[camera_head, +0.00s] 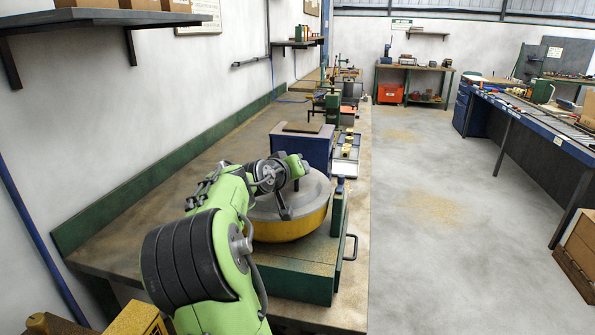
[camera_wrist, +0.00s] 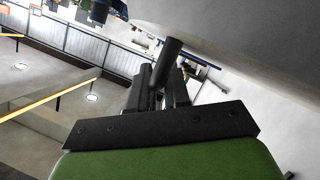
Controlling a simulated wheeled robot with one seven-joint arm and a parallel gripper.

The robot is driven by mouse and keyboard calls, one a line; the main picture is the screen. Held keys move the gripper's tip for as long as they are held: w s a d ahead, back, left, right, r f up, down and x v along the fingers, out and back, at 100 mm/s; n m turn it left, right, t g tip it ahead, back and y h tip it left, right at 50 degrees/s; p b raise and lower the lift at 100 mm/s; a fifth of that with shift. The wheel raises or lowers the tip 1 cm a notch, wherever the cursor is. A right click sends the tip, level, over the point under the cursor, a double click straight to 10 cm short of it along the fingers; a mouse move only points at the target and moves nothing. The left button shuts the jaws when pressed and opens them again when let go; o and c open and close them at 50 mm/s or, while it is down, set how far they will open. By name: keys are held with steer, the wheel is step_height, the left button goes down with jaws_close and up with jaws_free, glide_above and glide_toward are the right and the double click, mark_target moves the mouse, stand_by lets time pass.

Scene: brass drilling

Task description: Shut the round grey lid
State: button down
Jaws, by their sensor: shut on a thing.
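The round grey lid (camera_head: 312,190) lies over a yellow round drum (camera_head: 290,228) on the green bench-top machine; I cannot tell whether its rim is fully seated. In the wrist view, a large grey curved surface (camera_wrist: 235,30), which looks like the lid, fills the upper right. My gripper (camera_wrist: 160,85) is shut on a dark cylindrical handle (camera_wrist: 170,52) beside that surface. In the head view my green arm reaches over the drum's left side, and my fingertips are not clearly visible.
The green machine base (camera_head: 290,276) has a handle (camera_head: 350,247) on its right. A blue box (camera_head: 302,147) stands behind the drum on the long bench (camera_head: 130,237). A wall shelf (camera_head: 100,17) hangs at upper left. The floor (camera_head: 430,230) to the right is clear.

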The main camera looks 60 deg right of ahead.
steer(key=shift+f, duration=0.3)
steer(key=c, duration=1.2)
jaws_free()
steer(key=shift+o, duration=0.2)
steer(key=shift+r, duration=0.1)
steer(key=p+v, duration=0.2)
steer(key=v, duration=1.3)
steer(key=shift+a+r, duration=0.2)
steer(key=shift+a, duration=0.1)
